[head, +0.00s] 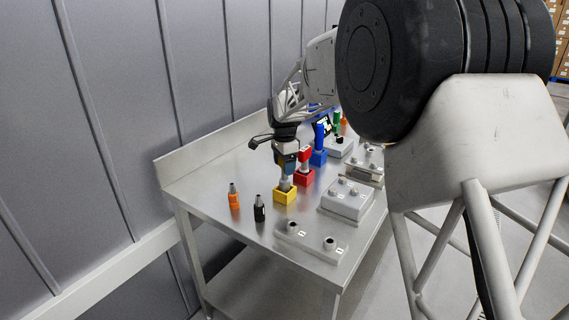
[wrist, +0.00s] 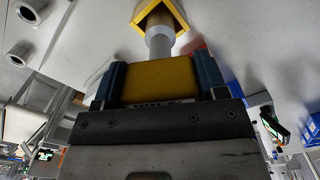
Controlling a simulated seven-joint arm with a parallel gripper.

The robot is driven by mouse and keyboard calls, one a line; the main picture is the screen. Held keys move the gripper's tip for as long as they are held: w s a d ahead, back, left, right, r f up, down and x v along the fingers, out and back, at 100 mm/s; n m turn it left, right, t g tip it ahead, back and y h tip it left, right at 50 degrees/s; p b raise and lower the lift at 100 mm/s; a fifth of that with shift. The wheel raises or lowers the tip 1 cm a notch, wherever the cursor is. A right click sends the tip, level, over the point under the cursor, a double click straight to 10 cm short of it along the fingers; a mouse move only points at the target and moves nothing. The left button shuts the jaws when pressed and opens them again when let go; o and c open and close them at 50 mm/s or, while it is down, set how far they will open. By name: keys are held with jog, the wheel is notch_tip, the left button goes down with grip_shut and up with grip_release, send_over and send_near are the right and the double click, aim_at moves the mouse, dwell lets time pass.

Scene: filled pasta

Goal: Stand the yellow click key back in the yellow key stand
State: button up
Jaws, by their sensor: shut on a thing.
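My gripper (head: 287,164) points down over the yellow key stand (head: 287,197), a small square yellow block on the steel table. In the wrist view the gripper (wrist: 162,82) is shut on the yellow click key (wrist: 158,80), with one blue finger on each side of its yellow body. The key's grey shaft (wrist: 159,45) points at the stand, whose yellow square rim (wrist: 177,13) shows at the top. The shaft's lower end is at the stand's opening; I cannot tell how deep it sits. In the head view the key is mostly hidden by the fingers.
A red key (head: 304,154) in its red stand and a blue key (head: 319,133) in its blue stand are close behind. An orange piece (head: 234,197) and a black piece (head: 259,210) stand at the left. A grey box (head: 346,203) and a plate with posts (head: 311,243) are at the right.

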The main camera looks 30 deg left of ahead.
jog(key=shift+f, duration=1.2)
dwell(0.9)
jog(key=o, duration=1.1)
jog(key=shift+r, duration=3.9)
jog(key=shift+d, duration=0.1)
